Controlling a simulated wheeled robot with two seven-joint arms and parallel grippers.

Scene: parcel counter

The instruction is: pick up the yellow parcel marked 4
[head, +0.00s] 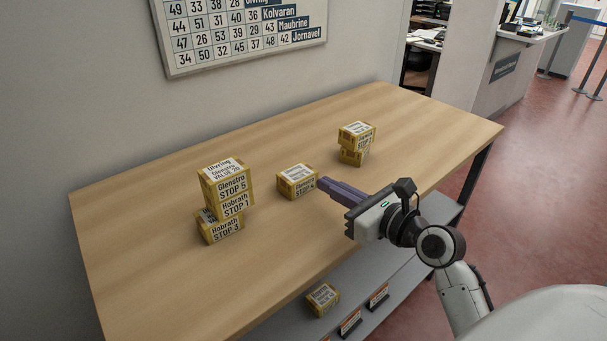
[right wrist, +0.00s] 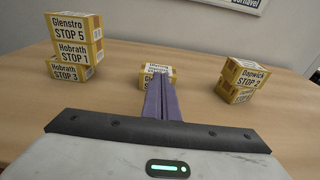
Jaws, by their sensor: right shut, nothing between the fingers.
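The yellow parcel marked STOP 4 (head: 297,182) sits alone on the wooden table, between two stacks. In the right wrist view the same parcel (right wrist: 157,72) is straight ahead, partly hidden behind my fingers. My right gripper (head: 326,187) is shut and empty, its fingertips at the parcel's right side in the head view; I cannot tell whether they touch it. The right gripper (right wrist: 163,82) also shows its two purple fingers pressed together in the right wrist view. My left gripper is not in view.
A left stack has STOP 5 (head: 231,184) on top, STOP 1 (head: 236,206) below and STOP 3 (head: 221,228) at the bottom. Two stacked parcels (head: 355,136) stand right of the marked one. Another parcel (head: 322,299) lies on the grey lower shelf (head: 385,285). The table's front left is clear.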

